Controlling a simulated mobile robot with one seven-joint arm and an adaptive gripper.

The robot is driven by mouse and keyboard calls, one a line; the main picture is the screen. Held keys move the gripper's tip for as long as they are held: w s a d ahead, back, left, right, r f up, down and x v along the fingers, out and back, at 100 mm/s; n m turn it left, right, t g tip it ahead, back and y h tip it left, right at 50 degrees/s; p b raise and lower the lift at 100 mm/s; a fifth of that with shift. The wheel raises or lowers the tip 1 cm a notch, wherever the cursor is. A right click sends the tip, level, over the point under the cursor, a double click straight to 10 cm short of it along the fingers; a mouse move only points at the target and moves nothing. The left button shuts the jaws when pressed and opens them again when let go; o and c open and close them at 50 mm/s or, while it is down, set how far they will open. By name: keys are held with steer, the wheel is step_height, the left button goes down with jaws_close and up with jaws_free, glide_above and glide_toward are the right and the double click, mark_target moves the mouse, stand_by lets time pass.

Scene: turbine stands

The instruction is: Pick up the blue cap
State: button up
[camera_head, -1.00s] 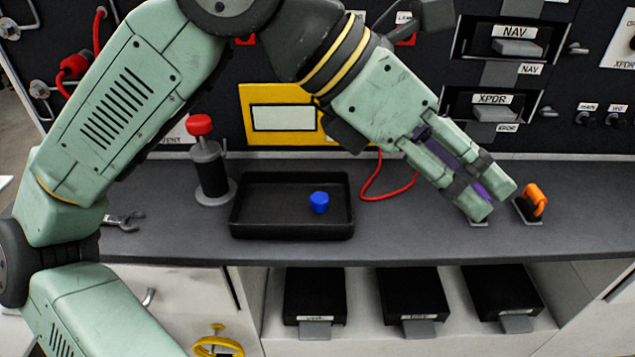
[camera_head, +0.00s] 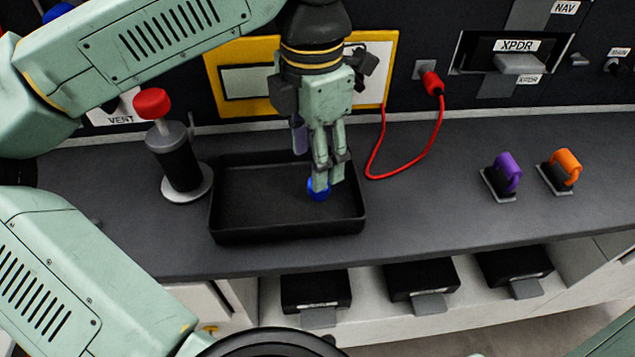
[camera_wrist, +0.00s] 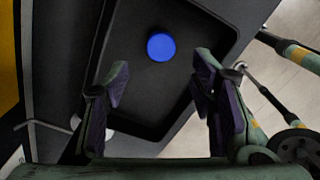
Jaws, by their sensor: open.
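The blue cap (camera_head: 318,190) sits in the black tray (camera_head: 240,233), right of the tray's middle. In the wrist view the whole round top of the cap (camera_wrist: 161,47) shows beyond my fingertips, roughly centred between them. My gripper (camera_head: 322,186) points down over the tray, its fingers partly covering the cap in the head view. In the wrist view my gripper (camera_wrist: 160,78) is open, with a wide gap between its purple-padded fingers and nothing between them. I cannot tell the exact height of the fingertips above the cap.
A black cylinder with a red knob (camera_head: 152,104) stands left of the tray. A red cable (camera_head: 405,166) curves behind it on the right. A purple-handled part (camera_head: 508,172) and an orange-handled part (camera_head: 567,167) stand on the right. The counter (camera_head: 430,200) between is clear.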

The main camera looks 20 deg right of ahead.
steer(key=shift+d+f, duration=0.25)
steer(key=shift+f, duration=1.25)
steer(key=shift+d+f, duration=0.2)
steer(key=shift+f, duration=1.25)
steer(key=shift+c, duration=0.5)
steer(key=c, duration=0.8)
